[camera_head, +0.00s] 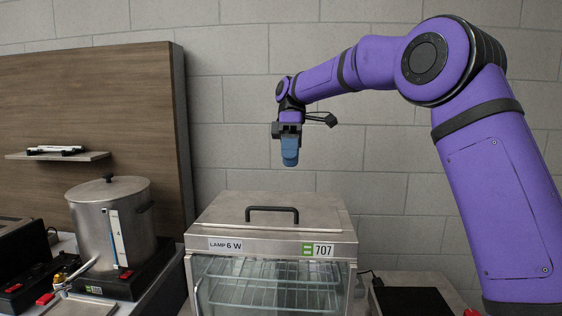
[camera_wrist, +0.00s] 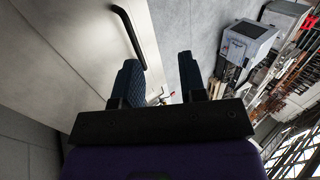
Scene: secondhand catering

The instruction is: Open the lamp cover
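The lamp cover (camera_head: 230,212) is the metal lid on top of a glass-fronted cabinet, labelled "LAMP 6 W" and "707". It looks shut. A black bar handle (camera_head: 272,210) stands on its top; it also shows in the wrist view (camera_wrist: 130,38), to the left of the fingers. My gripper (camera_head: 290,161) hangs in the air above the cover, pointing down, apart from the handle. In the wrist view its two blue fingers (camera_wrist: 160,80) are spread with an empty gap between them.
The cabinet has wire racks (camera_head: 265,285) behind its glass. A steel pot (camera_head: 110,220) stands at the left by a wooden panel (camera_head: 90,110) with a small shelf (camera_head: 58,156). A dark flat device (camera_head: 412,300) is at the right. The air around my gripper is clear.

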